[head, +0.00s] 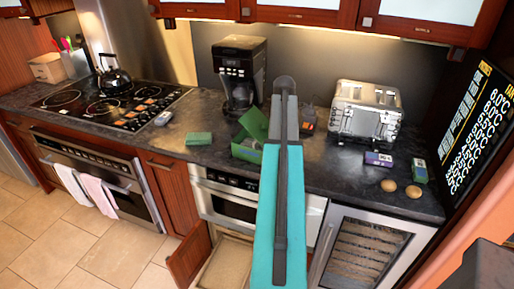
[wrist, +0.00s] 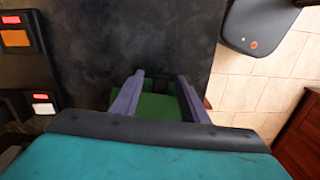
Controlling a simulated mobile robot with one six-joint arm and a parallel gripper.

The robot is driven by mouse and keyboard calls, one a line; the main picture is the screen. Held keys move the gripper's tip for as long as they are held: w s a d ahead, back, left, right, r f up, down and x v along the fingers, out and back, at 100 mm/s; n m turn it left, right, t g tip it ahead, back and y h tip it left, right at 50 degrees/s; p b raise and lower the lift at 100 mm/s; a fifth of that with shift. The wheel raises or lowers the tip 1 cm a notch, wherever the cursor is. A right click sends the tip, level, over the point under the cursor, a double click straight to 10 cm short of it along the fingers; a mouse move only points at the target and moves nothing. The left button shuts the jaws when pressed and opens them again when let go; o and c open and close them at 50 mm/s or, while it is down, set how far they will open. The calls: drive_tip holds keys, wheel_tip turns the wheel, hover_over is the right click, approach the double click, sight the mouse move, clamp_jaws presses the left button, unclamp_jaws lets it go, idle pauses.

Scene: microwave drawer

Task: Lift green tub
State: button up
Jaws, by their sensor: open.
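A green tub-like object (head: 245,152) stands on the dark counter in front of the coffee maker, partly hidden behind my arm in the head view. In the wrist view, green (wrist: 158,106) shows between the two fingers of my gripper (wrist: 160,78). The fingers are apart, one on each side of the green. I cannot tell whether they touch it. My gripper's fingers are not clearly visible in the head view.
A coffee maker (head: 238,72) stands behind, and a toaster (head: 366,110) to the right. A purple box (head: 378,159), two round brown items and a green-topped box (head: 419,170) lie on the right. A kettle (head: 113,75) sits on the stove. A cabinet door hangs open below.

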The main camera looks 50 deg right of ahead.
drive_tip(key=shift+s+a+f, duration=0.1)
drive_tip(key=shift+f, duration=0.6)
drive_tip(key=shift+c, duration=0.5)
drive_tip(key=shift+r, duration=0.1)
clamp_jaws()
